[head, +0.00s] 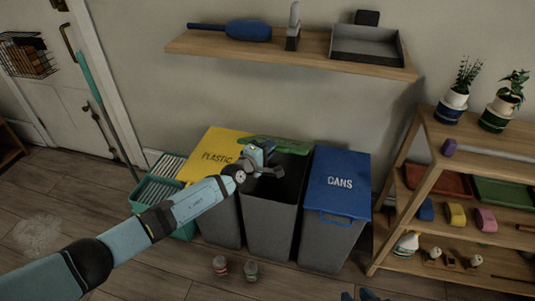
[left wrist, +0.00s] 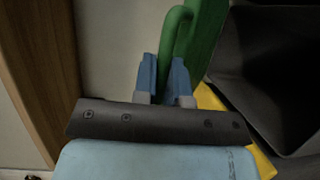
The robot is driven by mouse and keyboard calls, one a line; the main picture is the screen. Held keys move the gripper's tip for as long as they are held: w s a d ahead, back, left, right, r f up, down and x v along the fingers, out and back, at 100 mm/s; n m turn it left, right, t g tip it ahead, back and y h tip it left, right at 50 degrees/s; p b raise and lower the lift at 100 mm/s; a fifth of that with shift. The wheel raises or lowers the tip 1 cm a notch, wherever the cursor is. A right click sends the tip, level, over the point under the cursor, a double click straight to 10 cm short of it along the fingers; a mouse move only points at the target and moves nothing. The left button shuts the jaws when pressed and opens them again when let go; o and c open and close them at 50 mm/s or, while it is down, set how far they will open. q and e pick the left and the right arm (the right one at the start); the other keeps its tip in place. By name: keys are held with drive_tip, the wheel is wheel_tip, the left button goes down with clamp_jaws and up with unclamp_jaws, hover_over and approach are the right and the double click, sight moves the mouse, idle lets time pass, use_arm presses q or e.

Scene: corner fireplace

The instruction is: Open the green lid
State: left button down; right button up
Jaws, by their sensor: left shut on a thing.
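The green lid (head: 275,143) belongs to the middle grey bin (head: 270,222). It stands raised at the back of that bin, close to the wall, and the dark inside of the bin shows. My left gripper (head: 266,158) is over the bin's back left part. In the left wrist view its two blue fingers (left wrist: 166,78) are shut on the green lid's handle (left wrist: 172,35), with the lid (left wrist: 207,35) beside them. Two small dark blue tips at the bottom edge of the head view look like my right gripper (head: 359,296), mostly cut off.
A yellow PLASTIC lid (head: 213,152) and a blue CANS lid (head: 338,183) lie closed on the neighbouring bins. A wooden shelf (head: 290,55) hangs above. A wooden rack (head: 420,185) stands right.

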use_arm(q)
drive_tip(key=shift+r, duration=0.1)
drive_tip(key=c, duration=1.2)
unclamp_jaws()
drive_tip(key=p+v, duration=0.5)
drive_tip(key=v, duration=0.9)
drive_tip(key=shift+d, duration=0.1)
